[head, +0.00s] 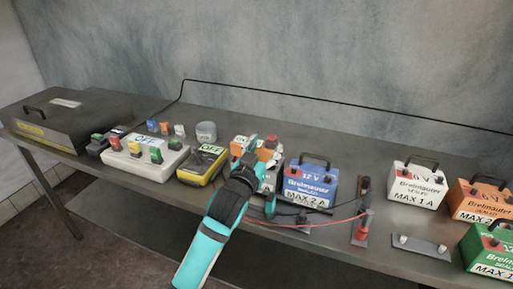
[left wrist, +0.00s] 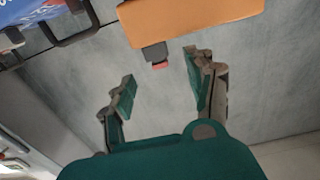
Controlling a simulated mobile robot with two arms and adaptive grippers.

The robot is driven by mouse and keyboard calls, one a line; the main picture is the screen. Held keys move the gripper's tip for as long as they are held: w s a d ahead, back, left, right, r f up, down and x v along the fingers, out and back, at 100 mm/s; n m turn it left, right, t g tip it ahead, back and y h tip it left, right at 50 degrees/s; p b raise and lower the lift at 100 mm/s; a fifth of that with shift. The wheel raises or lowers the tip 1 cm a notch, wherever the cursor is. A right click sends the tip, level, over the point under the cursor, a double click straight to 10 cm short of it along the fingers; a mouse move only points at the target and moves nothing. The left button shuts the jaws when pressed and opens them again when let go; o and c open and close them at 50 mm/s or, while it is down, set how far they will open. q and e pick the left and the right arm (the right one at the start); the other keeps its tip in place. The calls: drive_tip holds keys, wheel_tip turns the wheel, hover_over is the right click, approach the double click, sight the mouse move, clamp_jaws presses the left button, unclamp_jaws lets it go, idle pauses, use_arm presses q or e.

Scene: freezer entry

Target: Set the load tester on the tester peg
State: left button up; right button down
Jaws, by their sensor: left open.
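My left gripper (head: 265,158) is in front of the blue 12 V battery's left side, over the table. It also shows in the left wrist view (left wrist: 160,85), with its fingers apart and nothing between them. An orange block (left wrist: 195,18) with a dark stub and red tip is just beyond the fingers. Orange and white parts (head: 268,153) show around the gripper in the head view, partly hidden by it. I cannot tell for sure which thing is the load tester. An upright red and black piece (head: 362,212) stands right of the blue battery; I cannot tell whether it is the tester peg.
The blue battery (head: 308,184) has red and black leads beside it. A yellow device (head: 203,165), a white switch box (head: 146,152) and a black case (head: 62,118) stand left. White (head: 416,185), orange (head: 482,199) and green (head: 490,250) batteries stand right, near a metal plate (head: 420,247).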

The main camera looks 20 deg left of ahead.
sight(271, 139)
use_arm(q)
drive_tip(key=shift+w, duration=0.55)
drive_tip(key=w+p, duration=0.1)
drive_tip(key=w, duration=0.3)
drive_tip(key=shift+w+d+f+p, duration=0.1)
drive_tip(key=shift+w+f+p, duration=0.05)
drive_tip(key=shift+w+p, duration=0.2)
clamp_jaws()
